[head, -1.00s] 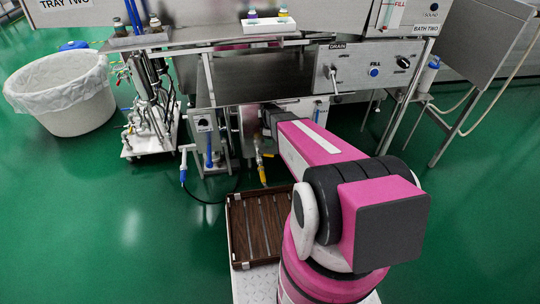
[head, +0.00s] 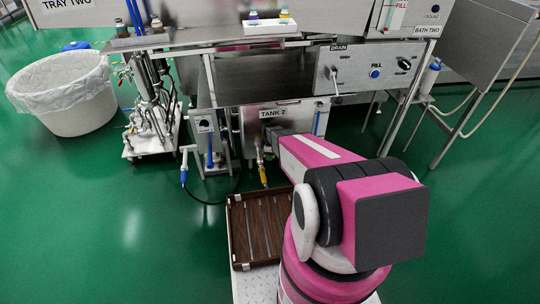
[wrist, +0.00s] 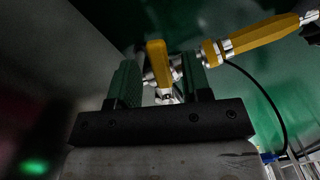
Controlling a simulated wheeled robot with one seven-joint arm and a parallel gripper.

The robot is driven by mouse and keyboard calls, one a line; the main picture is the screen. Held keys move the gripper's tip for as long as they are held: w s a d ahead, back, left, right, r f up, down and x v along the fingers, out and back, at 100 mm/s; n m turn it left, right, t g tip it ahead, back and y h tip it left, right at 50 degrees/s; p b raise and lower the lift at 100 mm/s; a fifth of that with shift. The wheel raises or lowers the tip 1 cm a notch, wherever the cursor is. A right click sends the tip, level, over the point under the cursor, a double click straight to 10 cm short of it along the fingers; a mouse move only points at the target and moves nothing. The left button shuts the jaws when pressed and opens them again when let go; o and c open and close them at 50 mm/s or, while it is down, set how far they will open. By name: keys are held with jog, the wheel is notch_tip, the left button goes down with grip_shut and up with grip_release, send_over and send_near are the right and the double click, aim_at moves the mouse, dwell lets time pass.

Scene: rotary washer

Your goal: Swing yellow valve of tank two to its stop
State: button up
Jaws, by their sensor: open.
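The yellow valve handle (wrist: 157,60) stands between the two green-padded fingers of my gripper (wrist: 160,82) in the wrist view. My gripper is open, with a gap on both sides of the handle. The handle sits on a silver fitting, partly seen behind it. I cannot make out the handle clearly there.
A second yellow piece (wrist: 262,38) with silver ends lies to the right in the wrist view, and a black hose curves below it. A white-lined bin (head: 62,90) stands at left.

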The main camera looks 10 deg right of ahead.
grip_shut()
jog(key=shift+w+d+n, duration=0.1)
jog(key=shift+w+n, duration=0.45)
jog(key=shift+n, duration=0.5)
jog(key=shift+w+d+n, duration=0.1)
jog(key=shift+w+n, duration=0.4)
jog(key=shift+n, duration=0.55)
grip_release()
notch_tip(320, 180, up, 11)
jog(key=shift+f, duration=0.1)
